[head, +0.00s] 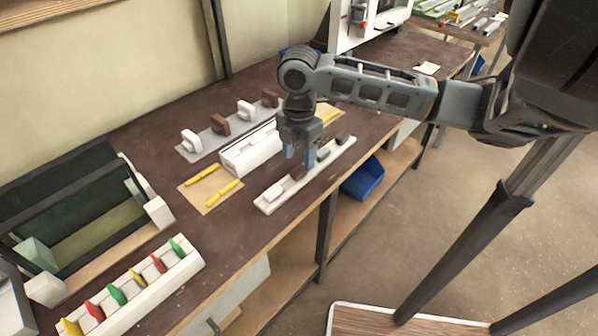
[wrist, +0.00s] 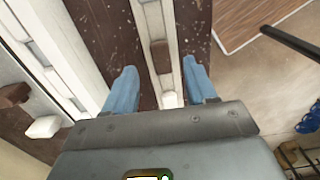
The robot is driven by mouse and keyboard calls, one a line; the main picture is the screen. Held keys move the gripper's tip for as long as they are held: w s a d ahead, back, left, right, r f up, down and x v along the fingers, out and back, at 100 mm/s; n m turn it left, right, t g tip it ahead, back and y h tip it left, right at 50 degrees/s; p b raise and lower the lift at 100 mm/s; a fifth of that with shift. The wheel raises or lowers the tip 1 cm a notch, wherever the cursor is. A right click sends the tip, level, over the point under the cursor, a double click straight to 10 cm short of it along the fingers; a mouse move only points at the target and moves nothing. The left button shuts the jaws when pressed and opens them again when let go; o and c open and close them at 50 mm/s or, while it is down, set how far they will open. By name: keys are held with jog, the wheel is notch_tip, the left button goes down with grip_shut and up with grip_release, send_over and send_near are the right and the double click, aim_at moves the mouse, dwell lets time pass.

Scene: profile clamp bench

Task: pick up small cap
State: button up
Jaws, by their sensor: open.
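A narrow white rail (head: 286,190) lies along the front of the bench with several small caps on it, dark and white. A dark cap (head: 322,153) shows on it just right of my gripper (head: 299,156). In the wrist view, a brown cap (wrist: 160,57) and a white cap (wrist: 170,99) sit on the rail between my fingers. My gripper (wrist: 160,84) is open and empty, pointing down with one finger on each side of the rail. I cannot tell its exact height above the caps. The frames do not show which cap is the small cap.
A white profile block (head: 250,150) lies behind the rail. A grey plate (head: 208,143) with brown and white handles is further back. Yellow pieces lie on a tan sheet (head: 200,193). A white rack (head: 150,285) of coloured clips and a dark open case (head: 80,215) stand left.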

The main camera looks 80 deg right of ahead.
aim_at(299, 170)
jog(key=shift+a+f, duration=0.15)
jog(key=shift+f, duration=1.7)
jog(key=shift+c, duration=0.4)
grip_shut()
jog(key=shift+r, duration=0.1)
